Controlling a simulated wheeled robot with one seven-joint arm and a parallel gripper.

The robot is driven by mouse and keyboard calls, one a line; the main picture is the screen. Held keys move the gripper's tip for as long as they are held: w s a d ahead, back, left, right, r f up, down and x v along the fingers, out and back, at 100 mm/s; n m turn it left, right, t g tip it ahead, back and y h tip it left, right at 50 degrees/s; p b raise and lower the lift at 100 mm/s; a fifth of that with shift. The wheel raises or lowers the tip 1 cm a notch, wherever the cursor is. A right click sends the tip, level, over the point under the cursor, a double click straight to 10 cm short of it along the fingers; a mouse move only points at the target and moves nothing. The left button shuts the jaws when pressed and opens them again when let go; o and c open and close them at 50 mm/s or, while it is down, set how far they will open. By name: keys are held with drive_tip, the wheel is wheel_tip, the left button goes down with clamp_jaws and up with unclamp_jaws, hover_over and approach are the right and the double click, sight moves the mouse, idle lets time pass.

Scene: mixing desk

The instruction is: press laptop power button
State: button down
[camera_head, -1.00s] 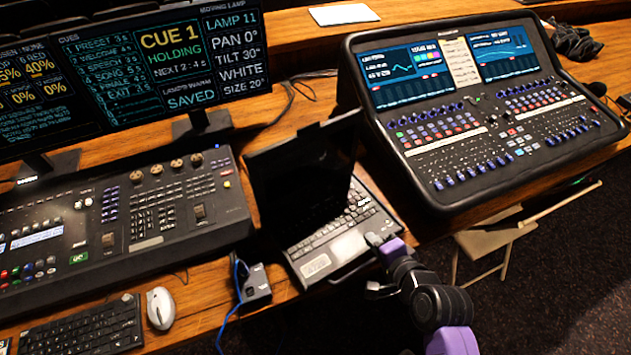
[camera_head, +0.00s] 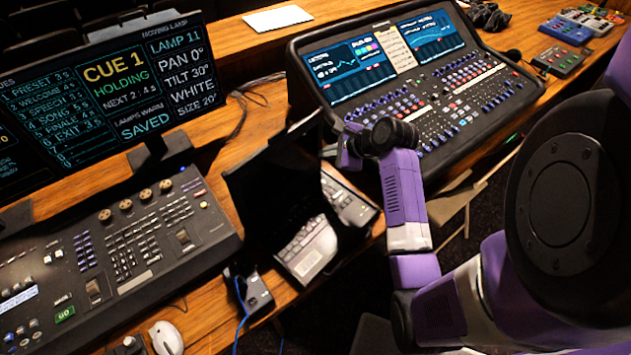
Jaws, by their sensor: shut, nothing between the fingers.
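The laptop (camera_head: 310,245) stands open on the wooden desk, between two consoles. Its lid is dark, and a dark shape crosses part of the keyboard and grey palm rest. I cannot make out a power button. My gripper (camera_head: 344,158) is at the end of the purple arm, by the upper right of the lid and above the laptop's far right side. It is shut and empty. Its fingertips are small and dark here, and I cannot tell whether they touch the laptop.
A large mixing console (camera_head: 440,115) stands close right of my gripper. A lighting console (camera_head: 110,250) is on the left, below a monitor (camera_head: 100,100). A small box with a blue cable (camera_head: 257,292) sits left of the laptop. A mouse (camera_head: 166,338) lies at the front.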

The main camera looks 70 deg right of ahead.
drive_tip(key=shift+f, duration=0.2)
drive_tip(key=b, duration=0.8)
hover_over(323, 182)
drive_tip(key=f, duration=0.4)
drive_tip(key=s+f, duration=0.1)
drive_tip(key=f, duration=0.1)
drive_tip(key=shift+f, duration=0.15)
drive_tip(key=shift+w+f, duration=0.1)
drive_tip(key=shift+f, duration=1)
idle(0.5)
drive_tip(key=shift+f, duration=0.4)
drive_tip(key=shift+f+p, duration=0.3)
drive_tip(key=shift+p, duration=0.05)
idle(0.7)
drive_tip(key=shift+r, duration=0.1)
drive_tip(key=shift+r+p, duration=0.65)
drive_tip(key=shift+p, duration=0.45)
